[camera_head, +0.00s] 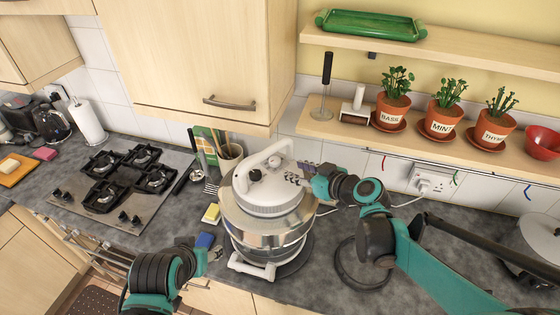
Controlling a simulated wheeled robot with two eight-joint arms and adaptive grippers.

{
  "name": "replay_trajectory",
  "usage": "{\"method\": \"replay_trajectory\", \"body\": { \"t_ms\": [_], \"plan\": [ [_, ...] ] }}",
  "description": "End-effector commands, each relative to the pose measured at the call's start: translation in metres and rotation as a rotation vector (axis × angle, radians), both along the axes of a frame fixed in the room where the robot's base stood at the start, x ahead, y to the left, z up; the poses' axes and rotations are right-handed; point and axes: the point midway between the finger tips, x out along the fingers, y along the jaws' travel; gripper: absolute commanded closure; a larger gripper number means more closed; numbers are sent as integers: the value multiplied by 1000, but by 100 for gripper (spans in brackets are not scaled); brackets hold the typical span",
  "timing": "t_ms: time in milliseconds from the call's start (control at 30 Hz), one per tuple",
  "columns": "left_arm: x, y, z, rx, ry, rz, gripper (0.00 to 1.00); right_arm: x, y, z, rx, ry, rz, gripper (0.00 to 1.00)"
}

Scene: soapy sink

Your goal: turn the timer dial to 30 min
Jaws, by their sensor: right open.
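A large steel appliance (262,237) with a white lid (280,197) and a curved white handle stands on the counter at the middle. A small dark knob (255,175) shows on the lid's left side; I cannot read any minute marks, nor tell for sure that it is the timer dial. My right gripper (298,180) is open at the right side of the lid, with the knob beyond its fingertips to the left. I cannot tell whether its fingers touch the lid. My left gripper (213,254) is low, left of the appliance, its fingers small and unclear.
A yellow sponge (211,213) and a blue sponge (205,240) lie left of the appliance. A gas hob (118,182) is farther left. A utensil pot (230,158) stands behind. A shelf with potted herbs (441,119) overhangs at the right. A grey lidded pot (535,240) stands far right.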

Motion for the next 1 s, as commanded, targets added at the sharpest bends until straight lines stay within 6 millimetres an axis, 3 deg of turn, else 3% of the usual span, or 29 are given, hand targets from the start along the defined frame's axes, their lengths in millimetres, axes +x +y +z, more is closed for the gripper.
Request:
{"method": "replay_trajectory", "body": {
  "t_ms": [600,967,1000],
  "plan": [
    [0,0,2,0,0,0,47,58,43,-25,6,-28,13,59],
    [0,0,2,0,0,0,47,63,46,-28,5,-29,11,59],
    [0,0,2,0,0,0,47,63,46,-28,5,-29,11,67]
  ]
}}
